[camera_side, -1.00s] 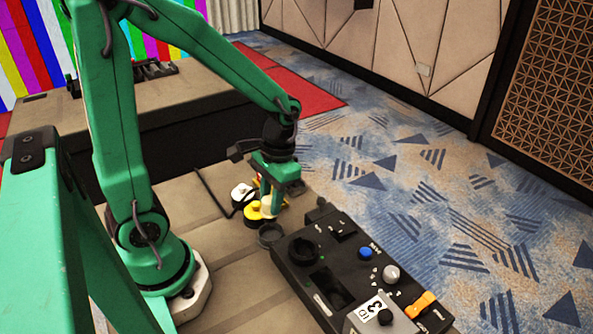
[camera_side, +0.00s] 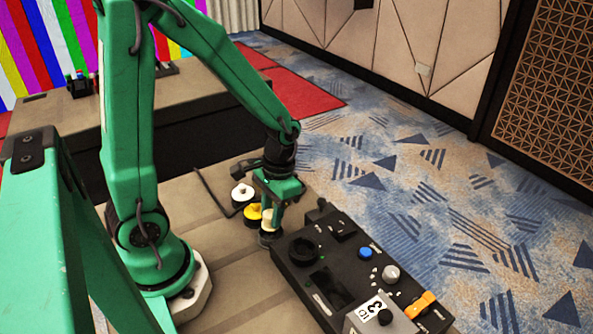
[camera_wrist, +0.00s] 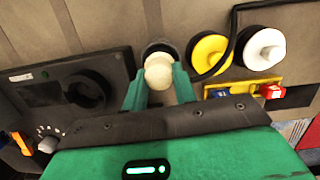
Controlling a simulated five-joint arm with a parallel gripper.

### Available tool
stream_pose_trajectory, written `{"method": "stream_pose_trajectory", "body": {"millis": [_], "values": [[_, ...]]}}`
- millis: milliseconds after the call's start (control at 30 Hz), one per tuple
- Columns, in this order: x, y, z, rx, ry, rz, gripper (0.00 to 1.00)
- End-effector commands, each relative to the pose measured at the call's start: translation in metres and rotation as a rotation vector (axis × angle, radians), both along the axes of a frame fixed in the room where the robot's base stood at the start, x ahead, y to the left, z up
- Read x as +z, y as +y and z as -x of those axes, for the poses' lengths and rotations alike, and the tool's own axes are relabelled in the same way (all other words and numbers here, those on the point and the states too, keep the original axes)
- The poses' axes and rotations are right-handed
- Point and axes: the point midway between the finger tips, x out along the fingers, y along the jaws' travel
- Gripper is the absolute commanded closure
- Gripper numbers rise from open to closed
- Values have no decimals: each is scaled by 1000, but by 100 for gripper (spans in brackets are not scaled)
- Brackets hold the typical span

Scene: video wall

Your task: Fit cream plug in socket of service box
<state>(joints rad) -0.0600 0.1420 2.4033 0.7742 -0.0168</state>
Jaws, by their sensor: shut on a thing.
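The cream plug (camera_wrist: 158,72) is between the fingers of my gripper (camera_wrist: 160,90), which is shut on it. In the side view my gripper (camera_side: 271,212) holds the cream plug (camera_side: 268,222) low, left of the service box. A dark round piece (camera_wrist: 157,47) shows just behind the plug; I cannot tell whether they touch. The black service box (camera_side: 330,262) lies to the right of my gripper in the side view. Its round black socket (camera_side: 303,251) looks empty. The socket also shows at the left of the wrist view (camera_wrist: 88,90). The plug's lower end is hidden.
A yellow plug (camera_side: 253,212) and a white plug (camera_side: 243,192) stand close behind my gripper, with a dark cable (camera_side: 207,185) near them. The box carries a blue button (camera_side: 365,253), a grey knob (camera_side: 391,273) and an orange lever (camera_side: 420,304). Bare tan surface lies in front.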

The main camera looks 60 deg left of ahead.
Motion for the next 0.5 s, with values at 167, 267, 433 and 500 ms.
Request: {"method": "stream_pose_trajectory", "body": {"millis": [167, 267, 433, 500], "values": [[-4, 0, 0, 0, 2, 0, 91], [-6, 0, 0, 0, 1, 0, 91], [-6, 0, 0, 0, 1, 0, 65], [-6, 0, 0, 0, 1, 0, 51]]}}
